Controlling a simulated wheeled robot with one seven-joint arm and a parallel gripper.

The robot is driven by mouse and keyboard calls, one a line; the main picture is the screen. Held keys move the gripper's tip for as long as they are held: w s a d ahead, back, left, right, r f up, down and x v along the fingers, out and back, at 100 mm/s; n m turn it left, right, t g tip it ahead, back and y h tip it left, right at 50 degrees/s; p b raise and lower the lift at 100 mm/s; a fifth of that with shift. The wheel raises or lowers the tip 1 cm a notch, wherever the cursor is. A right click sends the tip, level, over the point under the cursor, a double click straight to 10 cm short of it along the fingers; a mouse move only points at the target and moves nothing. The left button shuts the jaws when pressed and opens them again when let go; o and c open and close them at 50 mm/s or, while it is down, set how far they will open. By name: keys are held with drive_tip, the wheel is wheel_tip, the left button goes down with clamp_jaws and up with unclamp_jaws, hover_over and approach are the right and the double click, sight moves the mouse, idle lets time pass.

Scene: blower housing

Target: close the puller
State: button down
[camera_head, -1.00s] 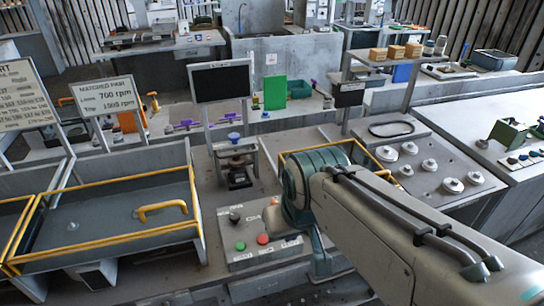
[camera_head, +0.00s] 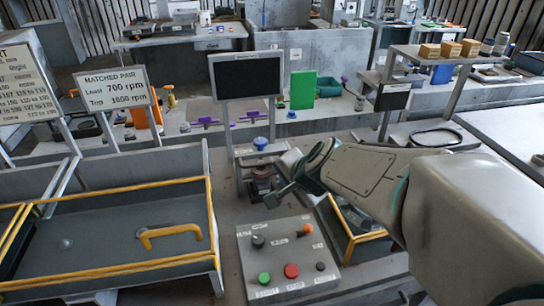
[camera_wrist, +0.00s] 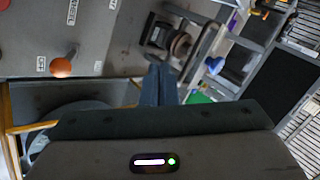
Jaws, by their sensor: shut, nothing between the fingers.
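What looks like the puller (camera_head: 262,171) stands on the bench behind the control panel, a dark metal body in a grey frame with a blue knob (camera_head: 260,143) on top. In the wrist view its dark body and round disc (camera_wrist: 181,44) show just beyond the fingertips. My gripper (camera_head: 277,197) is shut and empty, in front of the puller's lower part in the head view. In the wrist view my gripper (camera_wrist: 159,70) shows as two blue-grey fingers pressed together. I cannot tell whether they touch the puller. My wrist hides part of its right side.
The control panel (camera_head: 262,247) with green, red, orange and black controls lies in front. A yellow-railed tray (camera_head: 120,240) is on the left, and a yellow-rimmed bin (camera_head: 366,238) sits under my arm. A black screen (camera_head: 246,76) stands behind the puller.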

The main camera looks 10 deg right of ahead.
drive_tip(key=w+d+f+m+h+b, duration=0.1)
drive_tip(key=w+d+f+m+b, duration=0.1)
drive_tip(key=w+f, duration=0.3)
drive_tip(key=w+d+f+m+t+h+b, duration=0.1)
drive_tip(key=w+d+f+m+b, duration=0.2)
drive_tip(key=w, duration=0.7)
drive_tip(key=shift+f+m+b, duration=0.6)
drive_tip(key=shift+f+b, duration=0.15)
drive_tip(key=shift+f, duration=0.25)
